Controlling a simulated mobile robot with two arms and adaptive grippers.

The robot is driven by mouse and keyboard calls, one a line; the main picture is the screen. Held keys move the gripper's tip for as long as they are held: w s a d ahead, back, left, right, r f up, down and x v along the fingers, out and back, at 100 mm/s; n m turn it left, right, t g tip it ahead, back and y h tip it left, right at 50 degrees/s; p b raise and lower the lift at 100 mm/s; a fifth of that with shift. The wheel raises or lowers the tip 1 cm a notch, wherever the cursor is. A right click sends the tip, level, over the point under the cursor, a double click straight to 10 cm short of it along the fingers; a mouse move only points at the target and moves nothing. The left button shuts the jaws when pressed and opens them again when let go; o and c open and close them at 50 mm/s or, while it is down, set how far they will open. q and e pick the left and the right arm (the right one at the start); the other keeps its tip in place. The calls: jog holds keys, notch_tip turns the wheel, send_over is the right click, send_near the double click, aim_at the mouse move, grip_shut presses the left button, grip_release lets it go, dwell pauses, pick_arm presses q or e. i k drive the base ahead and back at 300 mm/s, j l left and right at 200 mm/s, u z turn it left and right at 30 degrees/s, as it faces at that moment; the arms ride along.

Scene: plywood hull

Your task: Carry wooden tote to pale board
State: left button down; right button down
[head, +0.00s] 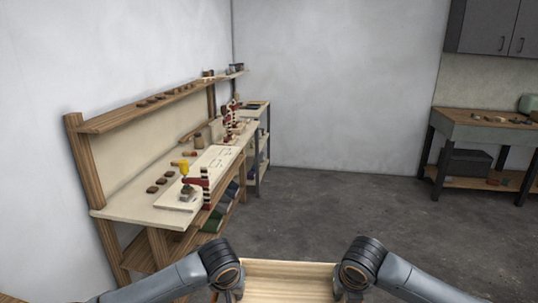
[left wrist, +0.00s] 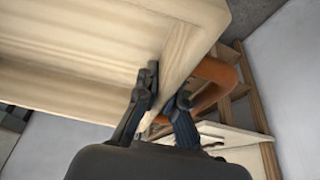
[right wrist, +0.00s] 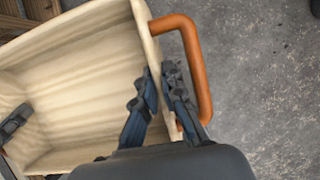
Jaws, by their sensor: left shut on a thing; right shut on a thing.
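The wooden tote (head: 290,270) is a pale, open box at the bottom of the head view, held between my two arms and partly cut off. My left gripper (left wrist: 166,92) is shut on the tote's wall beside an orange handle (left wrist: 215,82). My right gripper (right wrist: 163,80) is shut on the opposite wall, beside another orange handle (right wrist: 197,60). The tote looks empty in the right wrist view. The pale board (head: 213,160) lies on the workbench at the left of the head view, ahead of the tote and apart from it.
The workbench (head: 135,207) holds dark blocks, a yellow-topped tool (head: 184,168) and red clamp-like pieces (head: 205,181) close to the board. A shelf (head: 150,104) runs above it. A second bench (head: 480,125) stands at the right. Grey floor (head: 320,205) between them is clear.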

aim_at(214, 159)
jog(key=i+j, duration=0.15)
jog(key=i, duration=0.2)
jog(key=i+j, duration=0.15)
jog(key=i, duration=0.2)
jog(key=i+j, duration=0.1)
jog(key=i, duration=2.4)
jog(key=i+u, duration=0.35)
jog(key=i+l+u, duration=0.1)
jog(key=u, duration=0.9)
jog(key=i, duration=0.05)
